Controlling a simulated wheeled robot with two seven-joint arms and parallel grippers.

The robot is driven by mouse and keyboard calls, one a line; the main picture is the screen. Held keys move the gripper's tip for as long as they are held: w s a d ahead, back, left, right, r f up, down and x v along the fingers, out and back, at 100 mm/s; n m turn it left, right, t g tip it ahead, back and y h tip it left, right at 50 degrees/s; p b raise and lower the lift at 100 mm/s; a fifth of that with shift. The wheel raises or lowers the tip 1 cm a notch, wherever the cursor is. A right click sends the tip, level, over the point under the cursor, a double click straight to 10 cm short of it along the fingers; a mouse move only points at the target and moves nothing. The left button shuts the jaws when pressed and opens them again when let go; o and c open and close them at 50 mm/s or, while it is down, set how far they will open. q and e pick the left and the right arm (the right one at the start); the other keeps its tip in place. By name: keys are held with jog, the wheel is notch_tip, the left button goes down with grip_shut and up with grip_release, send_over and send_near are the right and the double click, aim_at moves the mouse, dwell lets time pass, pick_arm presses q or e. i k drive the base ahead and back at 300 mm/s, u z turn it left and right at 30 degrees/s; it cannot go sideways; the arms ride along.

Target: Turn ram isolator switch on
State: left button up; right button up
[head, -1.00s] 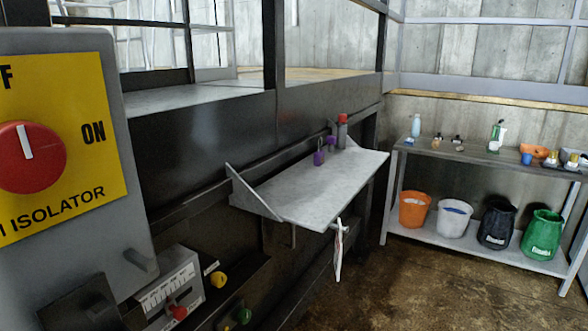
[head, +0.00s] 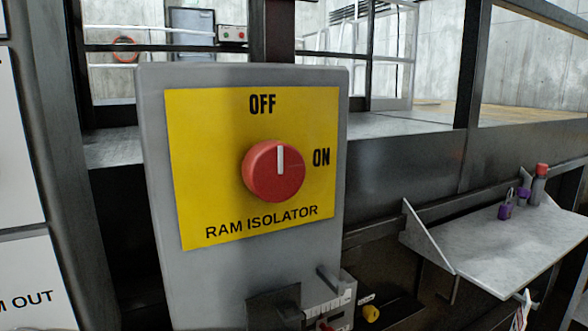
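The ram isolator switch is a round red knob (head: 273,172) with a white pointer line, on a yellow plate (head: 200,130) fixed to a grey box (head: 160,290). The pointer stands upright, toward the word OFF above it. The word ON is printed to the right of the knob. The box faces me in the middle of the head view. Neither of my grippers is in view.
A grey shelf (head: 510,245) with purple padlocks (head: 506,209) and a red-topped canister (head: 540,185) juts out at the right. White signs (head: 25,285) stand at the left edge.

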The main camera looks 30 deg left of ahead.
aim_at(274, 171)
jog(key=z, duration=0.7)
jog(key=k, duration=1.05)
jog(key=u, duration=0.85)
jog(key=i, duration=0.5)
